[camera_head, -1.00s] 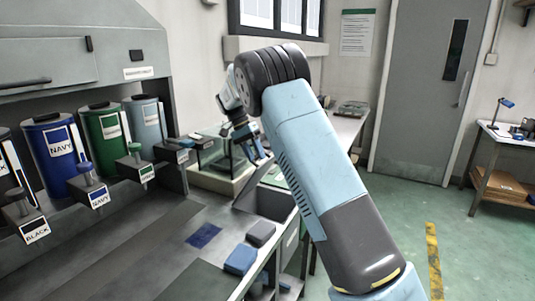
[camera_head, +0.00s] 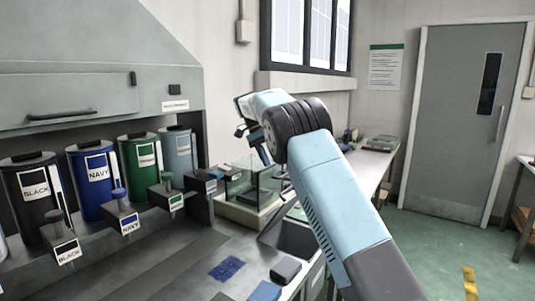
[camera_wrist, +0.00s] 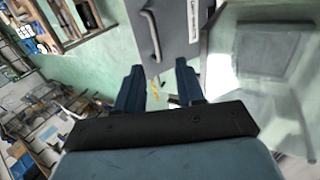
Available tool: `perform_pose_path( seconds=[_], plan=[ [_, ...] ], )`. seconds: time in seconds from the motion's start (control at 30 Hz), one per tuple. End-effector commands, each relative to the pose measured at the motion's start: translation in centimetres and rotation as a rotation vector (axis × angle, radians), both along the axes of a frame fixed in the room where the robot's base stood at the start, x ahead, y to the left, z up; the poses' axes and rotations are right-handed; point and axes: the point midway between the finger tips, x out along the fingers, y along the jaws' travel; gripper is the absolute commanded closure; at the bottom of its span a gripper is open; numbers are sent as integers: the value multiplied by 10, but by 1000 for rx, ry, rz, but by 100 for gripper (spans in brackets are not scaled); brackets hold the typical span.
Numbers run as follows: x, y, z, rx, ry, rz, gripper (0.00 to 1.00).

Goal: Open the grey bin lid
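A pale grey-blue lidded canister (camera_head: 180,152) stands at the right end of a row of canisters in the head view, its dark lid on. I cannot tell whether this is the grey bin. My gripper (camera_head: 256,143) is beyond the row to the right, in front of the wall and above the glass tank, small and partly hidden by my arm. In the wrist view, my gripper (camera_wrist: 158,80) has its two blue fingers apart with nothing held between them. A grey panel (camera_wrist: 170,50) with a bar handle (camera_wrist: 152,34) and a white label lies beyond the fingers.
Black (camera_head: 30,195), navy (camera_head: 92,185) and green (camera_head: 138,163) canisters stand in the row, with small labelled fittings in front. A glass tank (camera_head: 253,187) sits below my gripper. A blue mat (camera_head: 227,269) and dark block (camera_head: 286,269) lie on the bench. Green floor is open at right.

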Motion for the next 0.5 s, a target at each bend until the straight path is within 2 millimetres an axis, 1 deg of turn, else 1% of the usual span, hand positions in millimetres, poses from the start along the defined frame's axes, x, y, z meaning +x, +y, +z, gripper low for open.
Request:
perform_pose_path(
  seconds=[0.2,0.5],
  plan=[
    [5,7,14,0,0,0,62],
    [6,8,18,1,1,0,62]
  ],
)
